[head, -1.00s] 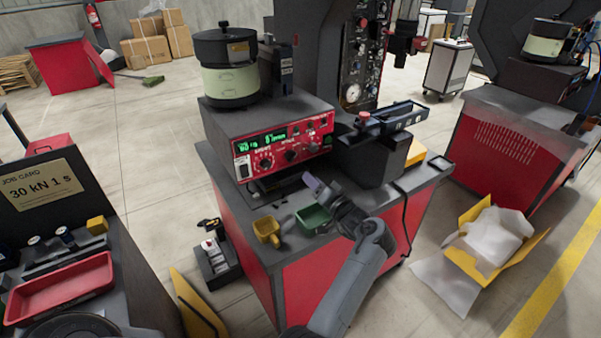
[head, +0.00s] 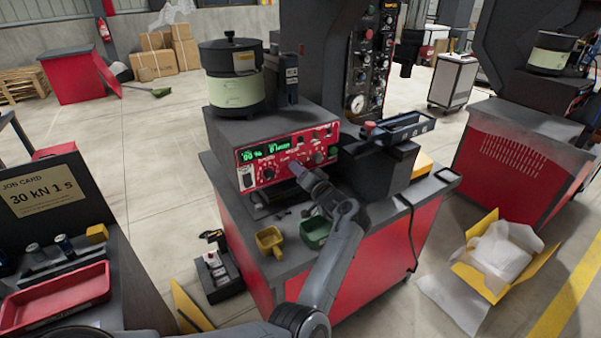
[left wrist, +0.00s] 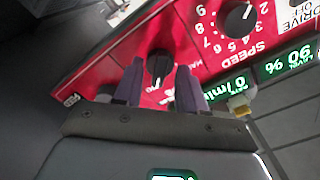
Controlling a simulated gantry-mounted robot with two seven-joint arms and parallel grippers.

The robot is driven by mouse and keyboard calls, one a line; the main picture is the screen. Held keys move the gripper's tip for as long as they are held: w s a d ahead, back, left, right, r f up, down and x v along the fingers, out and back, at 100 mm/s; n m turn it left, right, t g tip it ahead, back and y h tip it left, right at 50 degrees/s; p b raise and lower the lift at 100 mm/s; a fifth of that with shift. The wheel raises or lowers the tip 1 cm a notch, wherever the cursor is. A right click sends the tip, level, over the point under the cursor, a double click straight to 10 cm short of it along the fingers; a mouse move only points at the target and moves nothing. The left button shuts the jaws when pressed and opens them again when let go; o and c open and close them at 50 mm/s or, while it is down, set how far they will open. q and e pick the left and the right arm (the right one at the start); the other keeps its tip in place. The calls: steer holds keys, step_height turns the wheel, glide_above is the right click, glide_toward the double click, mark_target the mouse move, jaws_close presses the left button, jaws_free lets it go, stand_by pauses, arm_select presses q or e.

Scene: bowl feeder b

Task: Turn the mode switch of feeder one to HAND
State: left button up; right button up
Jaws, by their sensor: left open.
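Feeder one's red control panel (head: 260,160) is on the front of the grey feeder housing, below the bowl (head: 233,75). My left gripper (head: 297,171) is open, with its purple fingers pointing at the lower part of this panel. In the left wrist view, the black rotary knob (left wrist: 159,64) shows between the open fingertips (left wrist: 160,82). Its white pointer line runs toward the bottom of that picture. Lettering beside it is partly hidden by a finger; only the start, like "HA", shows. Contact with the knob cannot be told. My right gripper is not in view.
The SPEED knob (left wrist: 238,18) and green display (left wrist: 285,62) are close by on the panel. A yellow scoop (head: 269,241) and green bin (head: 315,231) stand on the bench below. A dark block with a handle unit (head: 385,165) stands to the right.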

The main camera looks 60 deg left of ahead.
arm_select(q)
jaws_close()
stand_by(0.5)
steer(key=shift+r+n+b, duration=0.15)
steer(key=shift+n+b, duration=2.3)
steer(key=shift+n, duration=6.55)
jaws_free()
